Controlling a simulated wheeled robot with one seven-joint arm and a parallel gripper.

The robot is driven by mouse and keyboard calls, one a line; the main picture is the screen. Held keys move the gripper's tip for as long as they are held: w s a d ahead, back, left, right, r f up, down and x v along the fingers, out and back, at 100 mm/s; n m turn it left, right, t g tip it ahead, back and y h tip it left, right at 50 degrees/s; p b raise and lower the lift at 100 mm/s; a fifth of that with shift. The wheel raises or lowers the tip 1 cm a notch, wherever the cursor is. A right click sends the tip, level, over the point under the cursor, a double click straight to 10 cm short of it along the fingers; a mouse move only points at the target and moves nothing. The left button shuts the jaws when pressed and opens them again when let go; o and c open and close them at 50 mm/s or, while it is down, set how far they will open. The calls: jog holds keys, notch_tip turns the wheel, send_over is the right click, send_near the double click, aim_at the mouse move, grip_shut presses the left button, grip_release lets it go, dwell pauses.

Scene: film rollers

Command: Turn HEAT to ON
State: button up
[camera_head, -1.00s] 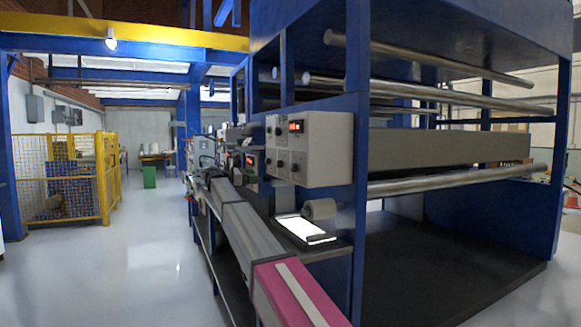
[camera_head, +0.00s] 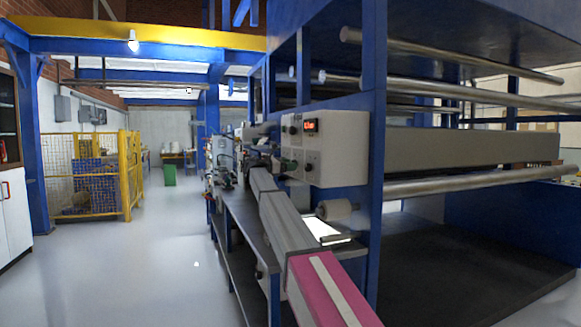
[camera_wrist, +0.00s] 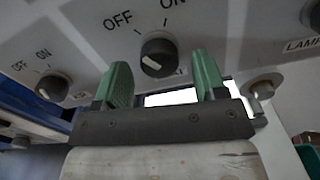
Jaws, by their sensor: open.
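In the wrist view, a dark round knob (camera_wrist: 158,56) with a white pointer mark sits on a grey panel, under the printed words OFF and ON. The pointer slants toward the upper left, on the OFF side. My gripper (camera_wrist: 162,78) is open, its two green fingers to the left and right of this knob, slightly below it. I cannot tell whether they touch it. No HEAT label is readable. In the head view, the pale control box (camera_head: 342,150) hangs on the blue frame, and my gripper (camera_head: 287,165) is at its left face.
Another ON/OFF knob (camera_wrist: 53,87) is at the left in the wrist view, and a knob labelled LAMP is partly visible at upper right. Below the box are a grey roller (camera_head: 337,210) and a dark shelf.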

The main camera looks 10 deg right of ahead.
jog(key=shift+w+d, duration=0.1)
jog(key=shift+d, duration=0.3)
jog(key=c, duration=0.9)
jog(key=m, duration=1.1)
jog(key=shift+w+r+m, duration=0.1)
jog(key=shift+m, duration=0.3)
